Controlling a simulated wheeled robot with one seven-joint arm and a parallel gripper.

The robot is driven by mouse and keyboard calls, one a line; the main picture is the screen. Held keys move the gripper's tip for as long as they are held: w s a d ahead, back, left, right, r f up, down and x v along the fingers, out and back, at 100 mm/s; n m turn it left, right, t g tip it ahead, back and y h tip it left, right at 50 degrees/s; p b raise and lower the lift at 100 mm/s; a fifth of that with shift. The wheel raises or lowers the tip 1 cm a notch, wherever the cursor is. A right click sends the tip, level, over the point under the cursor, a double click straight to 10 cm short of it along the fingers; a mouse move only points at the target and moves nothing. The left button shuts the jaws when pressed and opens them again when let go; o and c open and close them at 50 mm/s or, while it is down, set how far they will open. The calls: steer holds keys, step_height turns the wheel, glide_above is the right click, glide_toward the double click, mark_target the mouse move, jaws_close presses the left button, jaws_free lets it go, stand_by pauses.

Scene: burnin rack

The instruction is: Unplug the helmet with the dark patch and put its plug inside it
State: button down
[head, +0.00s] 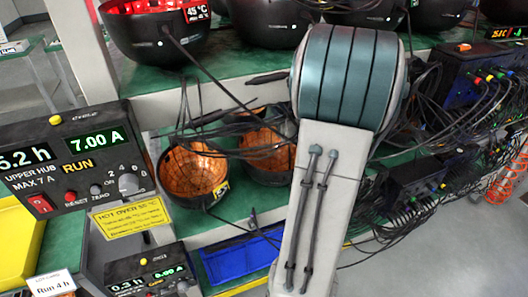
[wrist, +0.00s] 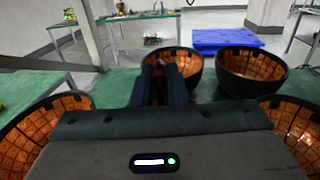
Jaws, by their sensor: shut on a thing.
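Several dark round helmets with glowing orange, gridded insides lie open side up. In the head view, one helmet (head: 197,172) and another beside it (head: 268,160) sit on the green middle shelf. In the wrist view, a helmet (wrist: 188,62) is just beyond my gripper (wrist: 163,80), with another helmet (wrist: 252,72) to its right. Two more are cut off at the lower corners. The fingers are close together on a small dark thing, mostly hidden between them. I cannot tell if it is a plug, nor pick out a dark patch. My arm hides the gripper in the head view.
Black helmets (head: 155,38) stand on the upper shelf, with dark cables hanging down. A control box (head: 75,165) reading 7.00 A stands at left, with a yellow hot-surface sign (head: 130,217). Cabled boxes (head: 480,85) crowd the right. A blue tray (head: 240,256) lies below.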

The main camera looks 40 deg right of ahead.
step_height(320, 180, down, 6)
steer(key=b, duration=0.4)
steer(key=c, duration=1.4)
jaws_free()
steer(key=shift+o, duration=0.2)
steer(key=shift+s, duration=0.1)
steer(key=s+a+b, duration=0.1)
steer(key=s, duration=1.2)
steer(key=shift+s, duration=0.35)
steer(key=shift+a, duration=0.1)
